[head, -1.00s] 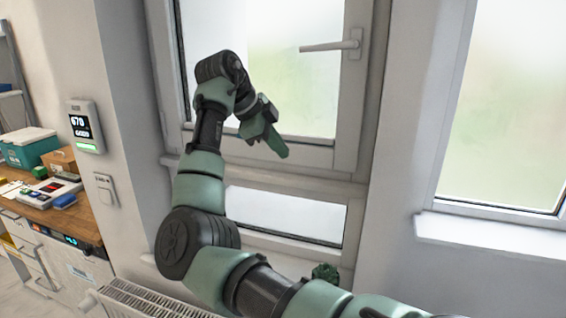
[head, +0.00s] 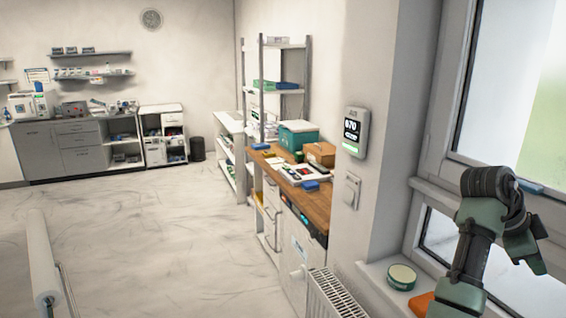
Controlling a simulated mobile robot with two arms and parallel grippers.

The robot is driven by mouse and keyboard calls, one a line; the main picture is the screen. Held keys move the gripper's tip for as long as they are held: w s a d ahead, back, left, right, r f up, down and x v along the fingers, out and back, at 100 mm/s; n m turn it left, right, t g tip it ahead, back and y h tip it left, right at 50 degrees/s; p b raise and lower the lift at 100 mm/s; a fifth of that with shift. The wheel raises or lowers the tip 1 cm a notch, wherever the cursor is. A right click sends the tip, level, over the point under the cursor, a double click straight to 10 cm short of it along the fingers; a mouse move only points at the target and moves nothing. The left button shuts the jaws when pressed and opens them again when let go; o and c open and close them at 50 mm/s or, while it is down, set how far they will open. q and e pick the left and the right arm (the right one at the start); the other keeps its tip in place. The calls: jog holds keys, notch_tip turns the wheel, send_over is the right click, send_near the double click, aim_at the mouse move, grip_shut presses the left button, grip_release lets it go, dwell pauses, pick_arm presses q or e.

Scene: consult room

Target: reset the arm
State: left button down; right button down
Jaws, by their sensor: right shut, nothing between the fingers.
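My right arm comes up at the right edge of the head view, in front of the window. Its green and black gripper (head: 531,252) hangs past the bent wrist, fingers pointing down to the right. The fingers are together with nothing held. It is in front of the lower window pane (head: 440,238) in the picture; I cannot tell how close it is to the glass. My left gripper is not in view.
A round green-rimmed tin (head: 401,278) and an orange thing (head: 421,304) are on the windowsill beside my arm. A radiator (head: 338,296) and wooden counter (head: 315,207) stand left of the window. The pale floor (head: 150,235) is largely clear.

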jog(key=s+a+f+n+t+y, duration=0.15)
jog(key=s+a+f+n, duration=0.25)
jog(key=a+f+n, duration=0.55)
jog(key=s+a+f+n+t, duration=0.2)
jog(key=s+f+n+t, duration=0.3)
jog(key=f, duration=0.9)
jog(key=s+a+f+n+g+y, duration=0.1)
jog(key=s+a+f+n+y, duration=0.4)
jog(key=s+a, duration=0.4)
jog(key=s+a+f+n+g+y, duration=0.1)
jog(key=s+a+f+n+y, duration=0.2)
jog(key=s+a+n, duration=0.55)
notch_tip(320, 180, down, 30)
jog(key=s+a+r+m+g+b, duration=0.1)
jog(key=s+m+g+b, duration=0.1)
jog(key=b, duration=0.1)
jog(key=s+d+f+b, duration=0.2)
jog(key=s+d+f, duration=0.1)
jog(key=s+f, duration=1.3)
notch_tip(320, 180, down, 3)
jog(key=shift+r+g+h, duration=0.2)
jog(key=shift+g+h, duration=0.15)
jog(key=shift+h, duration=0.1)
